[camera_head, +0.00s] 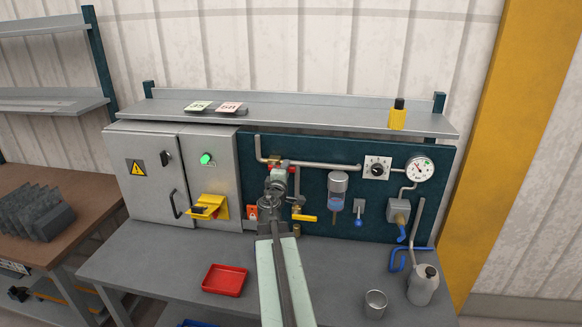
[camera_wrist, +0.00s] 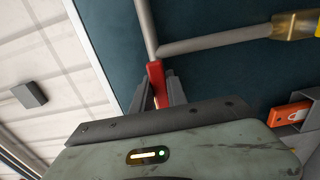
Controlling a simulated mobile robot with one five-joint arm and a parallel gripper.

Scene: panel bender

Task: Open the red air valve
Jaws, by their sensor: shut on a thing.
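The red air valve's handle (camera_wrist: 156,78) shows in the wrist view, lying beside a grey pipe at the panel's edge. My gripper (camera_wrist: 160,88) is shut on this handle, with one dark finger on each side of it. In the head view my gripper (camera_head: 278,178) is up against the teal panel, just below the upper grey pipe. Only small red bits of the valve (camera_head: 292,168) show there, and my gripper and wrist hide most of it. The handle's exact angle to the pipe is hard to tell.
A yellow-handled valve (camera_head: 304,218) sits just right of my wrist. A yellow switch (camera_head: 210,206) is on the grey cabinet at left. A gauge (camera_head: 419,169) and filter bowl (camera_head: 338,188) are at right. A red tray (camera_head: 225,280), cup (camera_head: 376,304) and oil can (camera_head: 423,284) stand on the bench.

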